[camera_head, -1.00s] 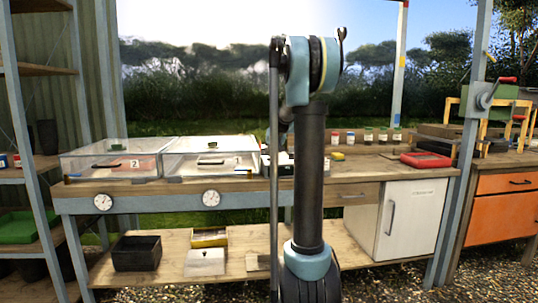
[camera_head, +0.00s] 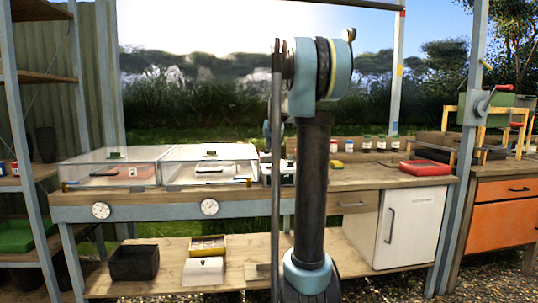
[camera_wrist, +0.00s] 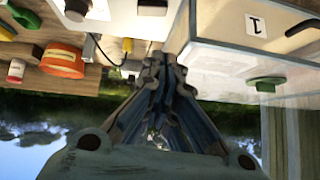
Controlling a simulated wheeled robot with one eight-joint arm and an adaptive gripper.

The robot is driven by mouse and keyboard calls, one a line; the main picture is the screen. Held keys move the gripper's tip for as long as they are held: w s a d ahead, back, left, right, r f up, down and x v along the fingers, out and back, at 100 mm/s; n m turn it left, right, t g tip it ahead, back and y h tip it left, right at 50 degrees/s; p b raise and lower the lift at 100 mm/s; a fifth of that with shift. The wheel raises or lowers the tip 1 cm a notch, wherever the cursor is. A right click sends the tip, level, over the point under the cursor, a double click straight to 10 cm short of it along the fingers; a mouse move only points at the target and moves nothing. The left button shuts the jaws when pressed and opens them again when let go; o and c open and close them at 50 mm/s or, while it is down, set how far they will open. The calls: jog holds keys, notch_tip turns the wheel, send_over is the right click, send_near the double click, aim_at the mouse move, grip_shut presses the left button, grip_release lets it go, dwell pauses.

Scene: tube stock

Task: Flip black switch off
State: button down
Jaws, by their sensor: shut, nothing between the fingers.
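My gripper (camera_wrist: 158,66) is shut and empty in the wrist view, its fingertips pointing toward the bench. Just beyond the tips are a white unit (camera_wrist: 118,18) with dark parts on its face, a yellow piece and a thin cable. A dark knob-like part (camera_wrist: 76,9) shows at the unit's left; I cannot tell whether it is the black switch or which way it is set. In the head view, my arm mostly hides the unit (camera_head: 285,168) and hides the gripper's fingers. I see no clear contact between gripper and unit.
A clear-lidded case marked 1 (camera_wrist: 225,58) with a green handle (camera_wrist: 266,84) stands close beside the fingers. Another clear case (camera_head: 85,172) is farther left. Several small jars (camera_head: 381,143) and a red tray (camera_head: 426,167) are to the right.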

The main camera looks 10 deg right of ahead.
jog(key=shift+a+v, duration=0.2)
jog(key=shift+v, duration=0.95)
jog(key=shift+a+v, duration=0.2)
jog(key=shift+v, duration=0.9)
jog(key=shift+s, duration=0.1)
jog(key=s+a+f+g, duration=0.1)
jog(key=s+f+g, duration=0.1)
jog(key=s+f, duration=0.9)
jog(key=s+a+f+g, duration=0.1)
jog(key=s+f, duration=0.9)
jog(key=s, duration=1.1)
jog(key=s+a+f+n+g, duration=0.1)
jog(key=s+f+g, duration=0.2)
jog(key=s+f, duration=0.8)
jog(key=s, duration=0.5)
jog(key=shift+s+f+g, duration=0.3)
jog(key=shift+s+g, duration=0.1)
